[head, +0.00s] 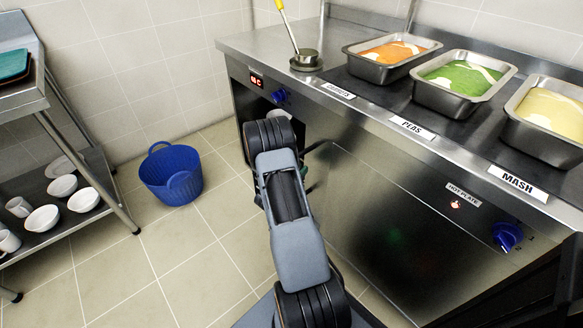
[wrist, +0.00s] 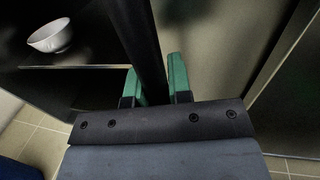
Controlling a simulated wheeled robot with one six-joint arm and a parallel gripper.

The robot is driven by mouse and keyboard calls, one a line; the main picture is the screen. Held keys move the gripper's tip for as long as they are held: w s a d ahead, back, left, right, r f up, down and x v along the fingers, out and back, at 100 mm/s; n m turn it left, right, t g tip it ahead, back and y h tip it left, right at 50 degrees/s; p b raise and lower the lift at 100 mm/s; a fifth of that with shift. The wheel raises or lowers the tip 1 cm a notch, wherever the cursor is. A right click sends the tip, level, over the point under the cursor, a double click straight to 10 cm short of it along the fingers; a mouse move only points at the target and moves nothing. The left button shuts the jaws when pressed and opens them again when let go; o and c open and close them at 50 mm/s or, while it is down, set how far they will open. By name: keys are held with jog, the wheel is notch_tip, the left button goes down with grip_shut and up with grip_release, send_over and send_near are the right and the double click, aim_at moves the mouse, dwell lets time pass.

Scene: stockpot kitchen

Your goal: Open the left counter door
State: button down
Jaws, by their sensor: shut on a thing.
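The steel counter's left front (head: 325,175) is partly hidden behind my arm in the head view. A dark opening with a pale dish (head: 277,116) inside shows below the left control panel. In the wrist view, my gripper (wrist: 157,85) has its green fingers closed on either side of a dark upright bar handle (wrist: 143,35). To the left of the handle is the dark cupboard inside, with a white bowl (wrist: 50,36) on a shelf. To the right is a smooth metal door panel (wrist: 215,50). The door stands at least partly open; how far is unclear.
A blue tub (head: 171,175) stands on the tiled floor left of the counter. A metal shelf rack (head: 60,140) with several white bowls is at far left. Trays of food (head: 465,82) and a ladle (head: 304,58) are on the countertop. Floor between rack and counter is otherwise clear.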

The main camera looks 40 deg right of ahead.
jog(key=shift+s, duration=0.95)
jog(key=c, duration=1.1)
grip_release()
jog(key=shift+o, duration=0.2)
jog(key=s+a+p, duration=0.1)
jog(key=a+p, duration=0.1)
jog(key=a, duration=1.1)
jog(key=shift+s+a+p, duration=0.35)
jog(key=shift+a+p, duration=0.05)
jog(key=shift+r, duration=0.15)
